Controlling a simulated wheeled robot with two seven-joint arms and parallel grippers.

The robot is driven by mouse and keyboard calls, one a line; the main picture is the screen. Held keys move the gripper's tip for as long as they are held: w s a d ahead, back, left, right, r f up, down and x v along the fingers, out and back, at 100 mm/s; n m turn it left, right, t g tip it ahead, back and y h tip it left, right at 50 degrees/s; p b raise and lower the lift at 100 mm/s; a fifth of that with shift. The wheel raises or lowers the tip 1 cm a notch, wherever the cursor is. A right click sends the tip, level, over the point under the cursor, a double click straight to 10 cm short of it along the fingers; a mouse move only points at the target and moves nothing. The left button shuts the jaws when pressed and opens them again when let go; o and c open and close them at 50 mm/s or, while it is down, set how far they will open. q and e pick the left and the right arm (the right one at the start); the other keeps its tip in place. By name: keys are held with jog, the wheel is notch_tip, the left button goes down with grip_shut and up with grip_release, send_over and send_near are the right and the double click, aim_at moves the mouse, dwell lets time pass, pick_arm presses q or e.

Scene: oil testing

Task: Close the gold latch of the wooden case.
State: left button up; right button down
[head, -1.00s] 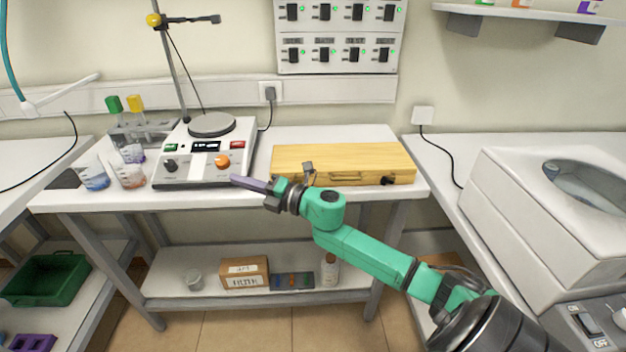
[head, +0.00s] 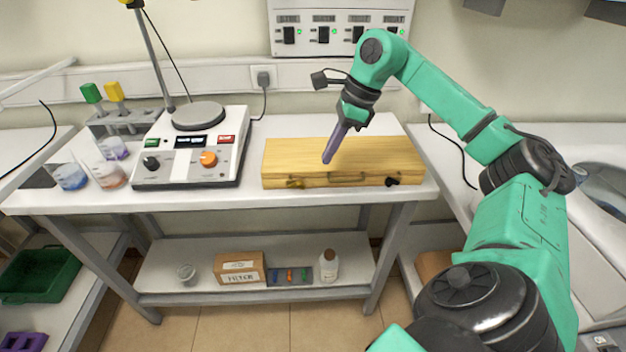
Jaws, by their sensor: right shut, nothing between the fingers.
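The closed wooden case (head: 288,156) lies flat on the white table, with a handle (head: 345,178) on its front. The small gold latch (head: 295,184) is at the left of the case's front face; it is too small to tell its position. A black latch (head: 392,181) is at the right of that face. My right gripper (head: 328,160) is shut and empty, with its purple-grey fingers pointing down over the case lid, to the right of the gold latch. I cannot tell whether the tips touch the lid. My left gripper is not in view.
A hotplate stirrer (head: 190,155) with a stand is left of the case, with small beakers (head: 70,177) and a tube rack farther left. The white table (head: 250,200) has a narrow free strip in front. A lower shelf holds a box (head: 240,268) and a bottle.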

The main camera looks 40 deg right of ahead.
aim_at(307, 194)
jog(key=x, duration=1)
jog(key=shift+w, duration=0.1)
jog(key=shift+r+p, duration=0.3)
jog(key=shift+p, duration=0.65)
jog(key=shift+h, duration=0.3)
